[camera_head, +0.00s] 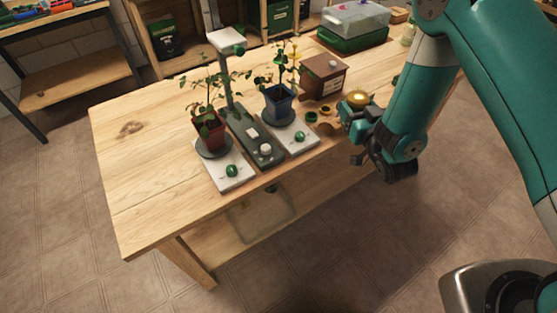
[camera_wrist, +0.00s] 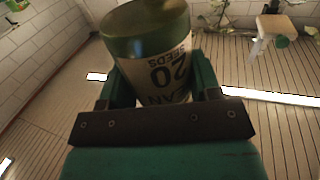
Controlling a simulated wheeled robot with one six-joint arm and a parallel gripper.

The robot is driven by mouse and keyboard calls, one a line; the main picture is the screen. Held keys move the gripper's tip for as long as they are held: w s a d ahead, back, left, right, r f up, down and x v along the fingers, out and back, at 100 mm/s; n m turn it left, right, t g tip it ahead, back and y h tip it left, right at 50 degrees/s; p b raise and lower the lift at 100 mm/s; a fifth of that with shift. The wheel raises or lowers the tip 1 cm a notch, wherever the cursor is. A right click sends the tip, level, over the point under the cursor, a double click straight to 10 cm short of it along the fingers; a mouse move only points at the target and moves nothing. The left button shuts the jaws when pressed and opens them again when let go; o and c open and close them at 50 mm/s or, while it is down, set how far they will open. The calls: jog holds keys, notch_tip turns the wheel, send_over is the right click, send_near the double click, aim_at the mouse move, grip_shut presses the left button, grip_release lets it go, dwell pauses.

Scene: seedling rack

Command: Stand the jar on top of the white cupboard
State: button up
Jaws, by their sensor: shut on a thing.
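My gripper (camera_wrist: 163,88) is shut on a jar (camera_wrist: 165,72), with one dark green finger on each side of it. The jar has a green-gold upper part and a pale label that reads "20" and "SEEDS", upside down in the wrist view. In the head view the jar's gold lid (camera_head: 358,97) shows at the end of my arm, by the right side of the wooden table. The rest of the jar is mostly hidden there by my gripper. I cannot make out a white cupboard in either view.
The wooden table (camera_head: 130,180) bears two potted plants (camera_head: 209,132) (camera_head: 278,104) on white bases, a grey lamp stand (camera_head: 226,75), a brown box (camera_head: 323,77) and a lidded clear bin (camera_head: 355,18). Shelves stand behind. The tiled floor at the lower left is clear.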

jog(key=s+a+r+n+g+y+b, duration=0.15)
jog(key=a+r, duration=0.25)
jog(key=a, duration=0.5)
jog(key=s+a+r+n+g+y+b, duration=0.1)
jog(key=a+r+n+y, duration=0.2)
jog(key=a, duration=0.6)
jog(key=shift+m+t, duration=0.25)
jog(key=shift+m, duration=0.2)
jog(key=f+b, duration=0.4)
jog(key=f, duration=0.5)
jog(key=f+b, duration=0.4)
jog(key=f, duration=0.5)
jog(key=shift+w, duration=0.2)
jog(key=o, duration=1)
jog(key=shift+a, duration=0.1)
